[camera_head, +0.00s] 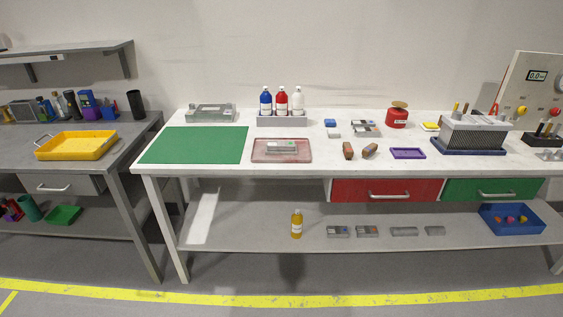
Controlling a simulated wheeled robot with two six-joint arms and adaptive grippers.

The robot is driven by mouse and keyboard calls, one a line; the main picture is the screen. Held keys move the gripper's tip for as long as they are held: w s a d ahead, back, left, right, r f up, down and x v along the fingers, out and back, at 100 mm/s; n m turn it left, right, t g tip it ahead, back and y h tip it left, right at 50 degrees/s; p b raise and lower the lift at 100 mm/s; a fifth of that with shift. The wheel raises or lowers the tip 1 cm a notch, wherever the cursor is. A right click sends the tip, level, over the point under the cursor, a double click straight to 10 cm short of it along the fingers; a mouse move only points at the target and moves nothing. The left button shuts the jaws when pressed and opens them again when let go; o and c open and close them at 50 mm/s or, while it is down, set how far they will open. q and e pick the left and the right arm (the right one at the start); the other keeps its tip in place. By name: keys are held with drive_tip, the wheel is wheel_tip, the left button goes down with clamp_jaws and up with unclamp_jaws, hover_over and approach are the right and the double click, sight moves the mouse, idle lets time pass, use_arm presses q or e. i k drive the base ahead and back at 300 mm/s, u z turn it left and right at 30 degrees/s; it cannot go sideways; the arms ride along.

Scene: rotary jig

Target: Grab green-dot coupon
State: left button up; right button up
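Several small grey blocks could be coupons, but they are too small for me to make out a green dot on any. A grey block (365,130) lies on the white table, right of centre, with another just behind it. A grey block (281,147) rests on the reddish tray (300,157). On the lower shelf lie several more: one at left (338,232), one with a reddish mark (367,231), a plain one (404,232) and a smaller one (435,231). Neither of my grippers is in view.
A green mat (195,145) covers the table's left part. A bottle rack (282,121), purple tray (407,153), red pot (397,118) and slotted rack (474,134) stand on the table. Red (385,190) and green (492,190) drawers hang beneath. A yellow bottle (297,224) stands on the lower shelf.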

sight(273, 145)
drive_tip(key=z, duration=0.6)
drive_tip(key=i, duration=0.4)
drive_tip(key=z, duration=0.65)
drive_tip(key=i, duration=0.7)
drive_tip(key=u, duration=0.1)
